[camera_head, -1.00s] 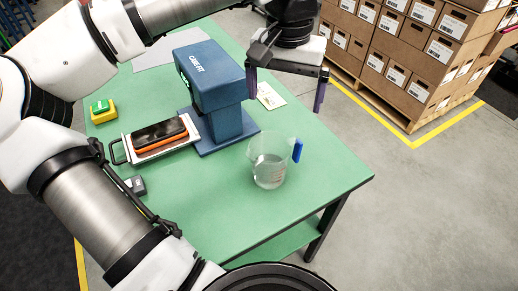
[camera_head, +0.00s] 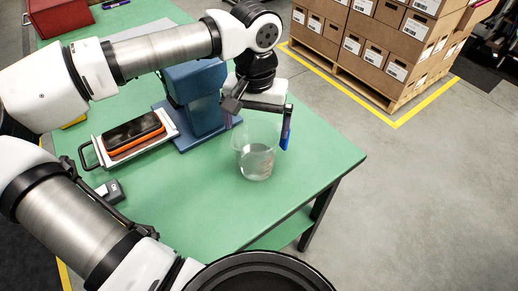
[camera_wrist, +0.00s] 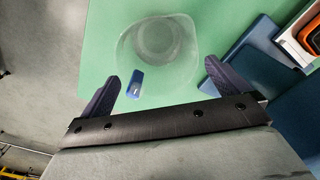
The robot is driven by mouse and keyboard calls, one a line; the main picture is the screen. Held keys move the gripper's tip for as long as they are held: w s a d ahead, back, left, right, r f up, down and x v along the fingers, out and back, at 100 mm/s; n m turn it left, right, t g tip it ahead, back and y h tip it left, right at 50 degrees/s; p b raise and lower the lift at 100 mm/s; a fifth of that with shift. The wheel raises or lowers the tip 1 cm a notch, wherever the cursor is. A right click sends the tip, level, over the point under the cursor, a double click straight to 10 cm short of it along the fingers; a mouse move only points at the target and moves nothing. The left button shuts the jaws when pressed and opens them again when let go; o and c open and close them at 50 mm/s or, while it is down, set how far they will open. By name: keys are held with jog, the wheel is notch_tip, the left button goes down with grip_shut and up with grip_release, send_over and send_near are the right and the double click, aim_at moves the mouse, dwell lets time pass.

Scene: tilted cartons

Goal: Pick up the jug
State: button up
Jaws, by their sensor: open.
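The jug (camera_head: 257,162) is clear, with a blue handle (camera_head: 285,138), and stands upright on the green table near its right side. In the wrist view the jug (camera_wrist: 158,45) is at the upper middle, its blue handle (camera_wrist: 135,83) pointing towards my gripper. My gripper (camera_head: 258,120) is open and empty, just above and behind the jug's rim in the head view. In the wrist view the handle lies between the two fingers (camera_wrist: 163,80), nearer the left one. Whether a finger touches the jug cannot be told.
A blue press-like device (camera_head: 203,115) stands close left of the jug. An orange-and-black item lies on a white tray (camera_head: 174,130) further left, with a small grey object (camera_head: 110,190) nearby. The green table (camera_head: 200,215) is clear in front. Stacked cartons (camera_head: 385,40) stand beyond on a pallet.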

aim_at(257, 139)
jog(key=f, duration=0.2)
jog(key=f+p, duration=0.1)
jog(key=shift+s+f, duration=0.3)
jog(key=shift+f, duration=0.55)
jog(key=c, duration=0.9)
